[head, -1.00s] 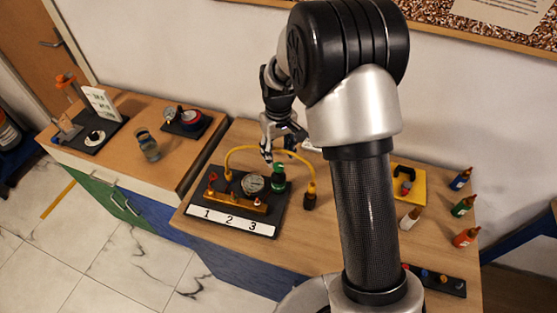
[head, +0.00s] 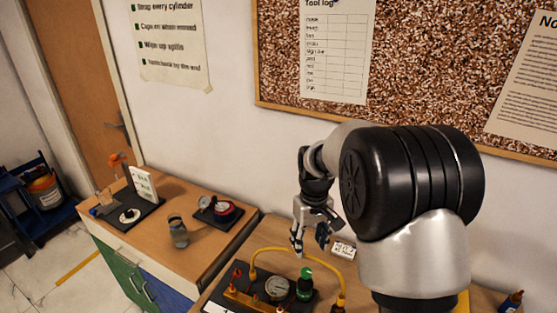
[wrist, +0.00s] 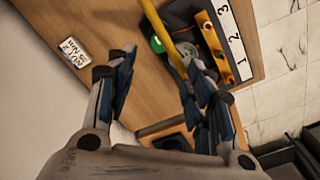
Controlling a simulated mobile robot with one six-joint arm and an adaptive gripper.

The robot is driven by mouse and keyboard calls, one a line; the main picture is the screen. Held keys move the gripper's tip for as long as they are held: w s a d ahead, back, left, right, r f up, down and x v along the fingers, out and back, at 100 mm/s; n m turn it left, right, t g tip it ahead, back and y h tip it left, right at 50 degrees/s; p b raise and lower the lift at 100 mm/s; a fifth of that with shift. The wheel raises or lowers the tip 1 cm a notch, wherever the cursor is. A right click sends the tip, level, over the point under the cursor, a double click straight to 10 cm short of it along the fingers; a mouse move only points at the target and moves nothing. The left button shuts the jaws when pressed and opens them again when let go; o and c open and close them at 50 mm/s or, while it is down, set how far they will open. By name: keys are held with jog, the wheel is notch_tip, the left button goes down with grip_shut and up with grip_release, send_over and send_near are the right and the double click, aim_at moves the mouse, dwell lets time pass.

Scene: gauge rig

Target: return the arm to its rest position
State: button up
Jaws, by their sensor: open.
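My gripper (head: 311,247) hangs open and empty at the end of my arm, beside the wall and over the back of the gauge rig in the head view. In the wrist view its two fingers are spread wide with nothing between the fingertips (wrist: 160,72). The rig has a round gauge (head: 277,288), a green-topped part (head: 305,284) and a yellow hose (head: 300,252) arching behind them. The green top also shows in the wrist view (wrist: 157,44). The rig's front is cut off in the head view.
A small white label (head: 343,249) lies behind the rig. The wall and corkboard (head: 420,60) are close behind my arm.

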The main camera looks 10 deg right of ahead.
jog(key=s+r+m+t+b, duration=0.15)
jog(key=s+r+b, duration=0.25)
jog(key=s+r, duration=0.75)
jog(key=s+f+m+t+b, duration=0.1)
jog(key=s+f+t+b, duration=0.2)
jog(key=s, duration=1.4)
jog(key=shift+s+f, duration=0.25)
jog(key=shift+f, duration=0.35)
